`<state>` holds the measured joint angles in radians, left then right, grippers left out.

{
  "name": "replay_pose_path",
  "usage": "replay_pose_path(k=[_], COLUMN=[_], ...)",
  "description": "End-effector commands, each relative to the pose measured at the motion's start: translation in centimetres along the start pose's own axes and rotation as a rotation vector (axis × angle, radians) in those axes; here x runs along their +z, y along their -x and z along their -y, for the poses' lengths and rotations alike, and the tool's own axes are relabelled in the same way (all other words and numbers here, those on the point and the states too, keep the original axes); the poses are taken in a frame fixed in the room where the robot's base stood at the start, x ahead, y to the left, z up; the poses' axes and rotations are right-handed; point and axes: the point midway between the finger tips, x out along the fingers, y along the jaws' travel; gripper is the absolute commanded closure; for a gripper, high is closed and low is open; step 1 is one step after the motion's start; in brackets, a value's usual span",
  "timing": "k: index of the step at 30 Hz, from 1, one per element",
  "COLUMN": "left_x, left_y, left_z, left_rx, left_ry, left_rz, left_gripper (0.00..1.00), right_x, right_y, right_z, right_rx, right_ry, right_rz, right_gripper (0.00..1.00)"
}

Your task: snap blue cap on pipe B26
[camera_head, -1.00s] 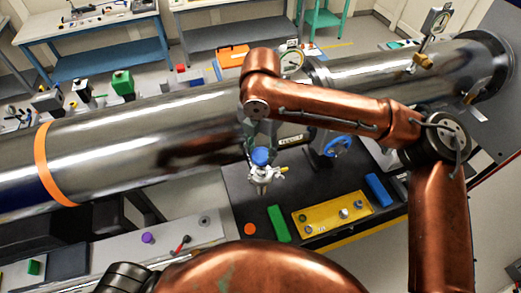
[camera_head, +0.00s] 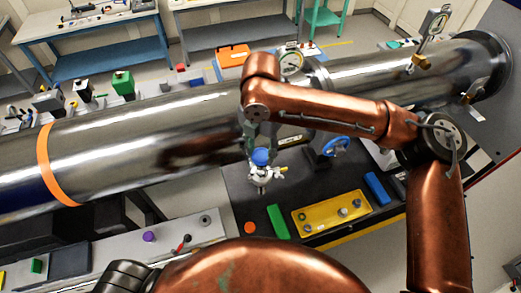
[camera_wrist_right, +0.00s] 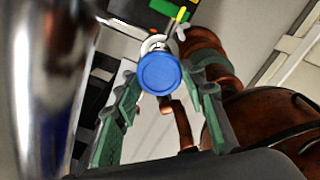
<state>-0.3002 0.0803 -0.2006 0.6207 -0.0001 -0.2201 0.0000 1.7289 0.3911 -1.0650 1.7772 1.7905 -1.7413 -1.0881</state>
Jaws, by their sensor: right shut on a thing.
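The blue cap (camera_head: 261,157) is near the middle of the head view, in front of the large steel pipe (camera_head: 130,140). It also shows as a round blue disc in the right wrist view (camera_wrist_right: 160,73). My right gripper (camera_head: 257,146) reaches down to it and is shut on it; its green-grey fingers flank the cap. A small white and silver fitting (camera_head: 262,174) with a yellow tip sits directly below the cap. I cannot tell whether cap and fitting are joined. No readable B26 marking shows. My left gripper is not in view.
A blue handwheel (camera_head: 335,147) is close on the right. A yellow plate with knobs (camera_head: 333,213), a green block (camera_head: 278,222), a blue block (camera_head: 376,189) and an orange disc (camera_head: 249,228) lie on the dark surface below. A dial gauge (camera_head: 291,64) stands behind the pipe.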

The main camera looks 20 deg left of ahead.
Motion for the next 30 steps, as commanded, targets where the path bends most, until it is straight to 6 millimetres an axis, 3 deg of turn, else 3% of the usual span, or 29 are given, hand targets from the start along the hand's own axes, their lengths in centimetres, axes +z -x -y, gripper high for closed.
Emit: replay_pose_path(k=[30], left_x=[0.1], left_y=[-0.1], left_z=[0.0], left_rx=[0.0], left_ry=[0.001], left_rz=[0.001], left_gripper=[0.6], right_x=[0.0], right_y=[-1.0], right_z=[0.0], right_rx=[-0.001], right_ry=[0.0], right_rz=[-0.001], right_gripper=[0.71])
